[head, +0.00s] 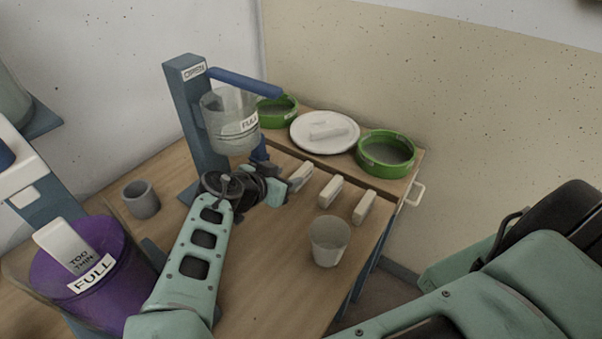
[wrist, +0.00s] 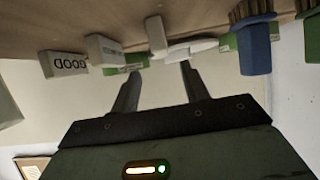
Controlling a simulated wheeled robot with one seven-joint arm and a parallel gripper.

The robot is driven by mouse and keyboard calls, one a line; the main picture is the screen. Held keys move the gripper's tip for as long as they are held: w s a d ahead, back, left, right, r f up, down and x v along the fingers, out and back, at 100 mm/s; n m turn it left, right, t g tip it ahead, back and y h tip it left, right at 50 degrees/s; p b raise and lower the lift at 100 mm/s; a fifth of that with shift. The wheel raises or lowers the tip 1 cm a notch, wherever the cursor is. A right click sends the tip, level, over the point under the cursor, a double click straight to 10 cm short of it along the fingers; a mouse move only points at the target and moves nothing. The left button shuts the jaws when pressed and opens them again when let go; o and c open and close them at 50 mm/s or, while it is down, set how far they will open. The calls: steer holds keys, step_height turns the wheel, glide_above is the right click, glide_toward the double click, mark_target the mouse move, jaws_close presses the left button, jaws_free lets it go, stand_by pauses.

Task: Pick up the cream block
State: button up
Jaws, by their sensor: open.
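Three cream blocks stand in a row on the wooden table in the head view: a near-left one (head: 301,175), a middle one (head: 331,190) and a right one (head: 364,207).
Green bowls (head: 386,152) flank the plate. A beige cup (head: 329,242) stands in front of the blocks, a grey cup (head: 140,200) at left. A purple bucket (head: 110,262) is front left.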

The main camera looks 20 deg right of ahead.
mark_target(300, 171)
steer(key=shift+p+x, duration=1)
steer(key=shift+x, duration=2.05)
steer(key=shift+w+a, duration=0.1)
steer(key=shift+a, duration=0.05)
jaws_close()
